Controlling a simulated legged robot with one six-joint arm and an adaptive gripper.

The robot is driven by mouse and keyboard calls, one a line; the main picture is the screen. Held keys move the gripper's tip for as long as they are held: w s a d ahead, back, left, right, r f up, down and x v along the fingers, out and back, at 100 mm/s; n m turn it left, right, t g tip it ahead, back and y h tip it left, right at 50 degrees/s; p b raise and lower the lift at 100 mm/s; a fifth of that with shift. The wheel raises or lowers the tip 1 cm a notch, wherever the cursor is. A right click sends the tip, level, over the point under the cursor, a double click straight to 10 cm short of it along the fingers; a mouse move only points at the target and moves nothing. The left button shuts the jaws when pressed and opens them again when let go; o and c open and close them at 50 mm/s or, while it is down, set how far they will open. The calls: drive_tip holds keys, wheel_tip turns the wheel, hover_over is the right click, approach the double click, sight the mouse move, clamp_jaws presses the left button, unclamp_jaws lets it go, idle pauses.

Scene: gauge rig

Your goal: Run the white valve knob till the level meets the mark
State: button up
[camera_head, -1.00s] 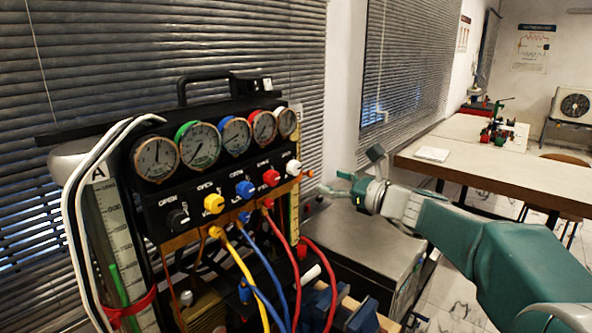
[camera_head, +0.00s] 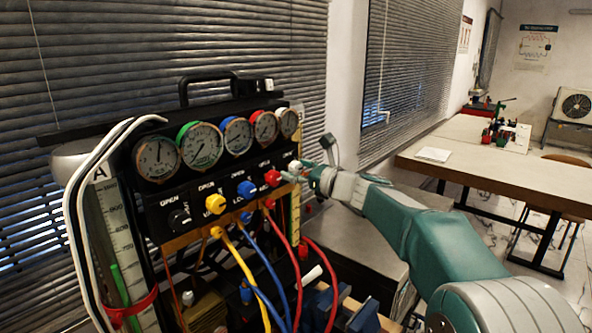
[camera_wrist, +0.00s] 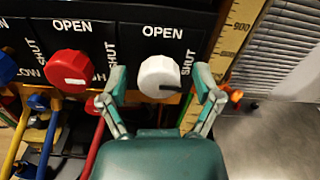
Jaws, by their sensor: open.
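The white valve knob (camera_wrist: 160,76) sits on the black panel under the word OPEN, right of the red knob (camera_wrist: 68,70). In the head view the white knob (camera_head: 294,166) is at the panel's right end, partly hidden by my gripper. My gripper (camera_wrist: 161,84) is open, with one finger on each side of the white knob; I cannot tell if they touch it. In the head view my gripper (camera_head: 297,172) reaches the panel from the right. A graduated scale (camera_wrist: 233,32) with the numbers 900 and 800 stands right of the knob. The level and the mark are not clear.
Blue (camera_head: 246,189) and yellow (camera_head: 215,203) knobs sit further left, with hoses hanging below. A row of gauges (camera_head: 203,146) is above. A small orange part (camera_wrist: 236,96) is close to the right finger. A grey metal surface (camera_wrist: 280,140) lies to the right.

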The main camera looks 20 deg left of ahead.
clamp_jaws()
drive_tip(key=n, duration=0.5)
idle(0.3)
unclamp_jaws()
drive_tip(key=shift+a, duration=0.1)
drive_tip(key=v, duration=1.2)
